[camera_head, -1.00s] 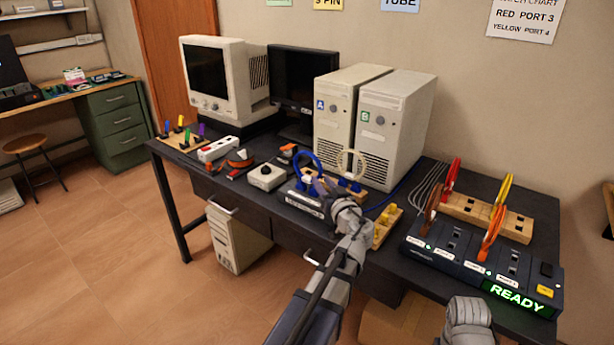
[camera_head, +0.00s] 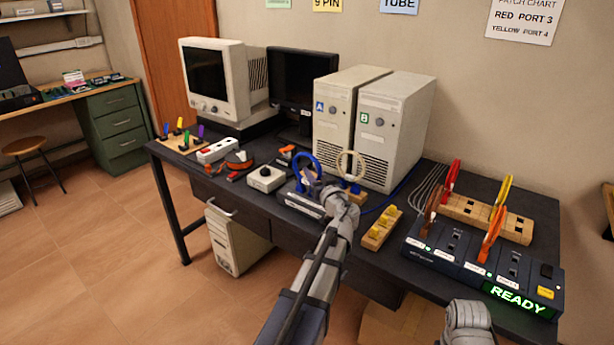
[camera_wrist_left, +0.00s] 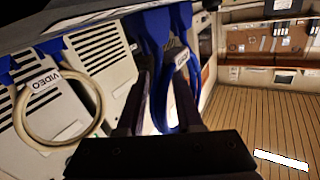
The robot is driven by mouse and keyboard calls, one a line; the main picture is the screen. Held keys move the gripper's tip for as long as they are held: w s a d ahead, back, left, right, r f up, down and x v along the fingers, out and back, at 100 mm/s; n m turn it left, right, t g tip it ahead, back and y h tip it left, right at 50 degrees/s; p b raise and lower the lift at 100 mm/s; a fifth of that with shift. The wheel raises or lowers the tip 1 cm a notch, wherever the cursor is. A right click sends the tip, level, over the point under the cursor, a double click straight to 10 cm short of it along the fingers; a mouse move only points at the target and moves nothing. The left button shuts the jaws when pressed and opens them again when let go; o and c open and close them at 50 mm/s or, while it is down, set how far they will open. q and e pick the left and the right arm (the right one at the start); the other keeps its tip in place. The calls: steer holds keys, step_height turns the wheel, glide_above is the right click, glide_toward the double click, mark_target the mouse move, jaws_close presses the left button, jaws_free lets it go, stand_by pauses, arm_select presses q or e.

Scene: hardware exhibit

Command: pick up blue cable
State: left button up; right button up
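The blue cable (camera_head: 296,163) is an upright loop in front of the beige computer towers, on a dark stand (camera_head: 303,203) near the desk's front edge. In the left wrist view the blue cable (camera_wrist_left: 157,98) carries a white label and lies between the two dark fingers. My left gripper (camera_head: 314,183) is at the loop. In the wrist view, my left gripper (camera_wrist_left: 163,95) has its fingers apart on either side of the loop; whether they touch it I cannot tell. Part of my right arm shows at the bottom right, without its fingertips.
A cream cable loop (camera_head: 342,167) stands close to the right of the blue one. A white switch box (camera_head: 266,178) is to the left. A yellow-pegged block (camera_head: 382,229) and patch panel (camera_head: 447,262) with coloured loops are to the right. Towers (camera_head: 388,130) stand behind.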

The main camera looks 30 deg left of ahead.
arm_select(q)
jaws_close()
steer(key=shift+r, duration=0.1)
stand_by(0.5)
step_height(320, 180, up, 10)
steer(key=p, duration=1)
